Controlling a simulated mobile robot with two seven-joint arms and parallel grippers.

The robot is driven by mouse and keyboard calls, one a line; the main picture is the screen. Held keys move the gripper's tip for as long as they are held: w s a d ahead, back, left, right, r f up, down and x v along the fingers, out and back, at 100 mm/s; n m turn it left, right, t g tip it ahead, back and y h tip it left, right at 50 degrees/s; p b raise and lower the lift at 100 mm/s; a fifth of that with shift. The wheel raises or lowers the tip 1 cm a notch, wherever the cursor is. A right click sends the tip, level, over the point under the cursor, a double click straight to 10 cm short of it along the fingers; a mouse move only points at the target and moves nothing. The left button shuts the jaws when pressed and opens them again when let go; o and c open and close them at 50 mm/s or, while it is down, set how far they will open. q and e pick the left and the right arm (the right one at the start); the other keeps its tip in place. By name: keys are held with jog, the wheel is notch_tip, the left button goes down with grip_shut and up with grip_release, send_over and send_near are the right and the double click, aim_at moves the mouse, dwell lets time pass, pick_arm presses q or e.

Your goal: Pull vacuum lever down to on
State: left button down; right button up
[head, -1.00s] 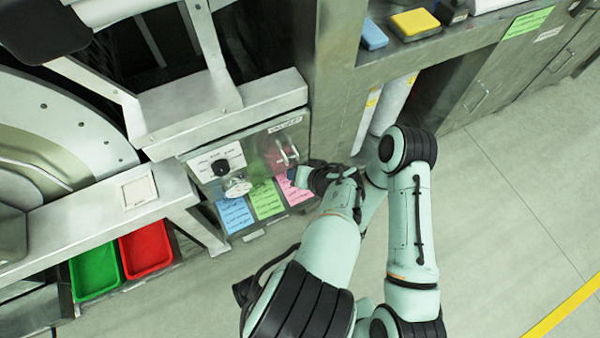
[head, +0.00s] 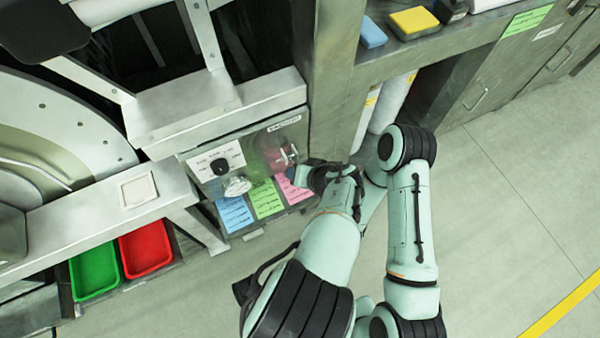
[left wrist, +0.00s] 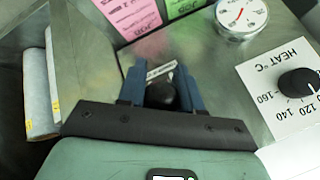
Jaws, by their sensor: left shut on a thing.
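The vacuum lever (head: 287,157) is on the right part of the grey control panel (head: 236,206); in the head view its pale mount shows and its end is hidden by my gripper. In the left wrist view its black knob (left wrist: 161,96) sits between the two blue fingers of my left gripper (left wrist: 160,84). In the head view the left gripper (head: 303,174) is at the panel's lower right, shut on the lever's knob. The lever's exact angle is hard to read. My right gripper is not in view.
Left of the lever are a heat dial (head: 221,166) and a round gauge (head: 237,187), also seen in the left wrist view (left wrist: 242,16). Blue, green and pink notes hang below. Green (head: 95,270) and red (head: 146,248) trays stand lower left. Floor at right is clear.

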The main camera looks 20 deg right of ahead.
pick_arm(q)
jog(key=c, duration=0.8)
grip_release()
jog(key=shift+w+d, duration=0.1)
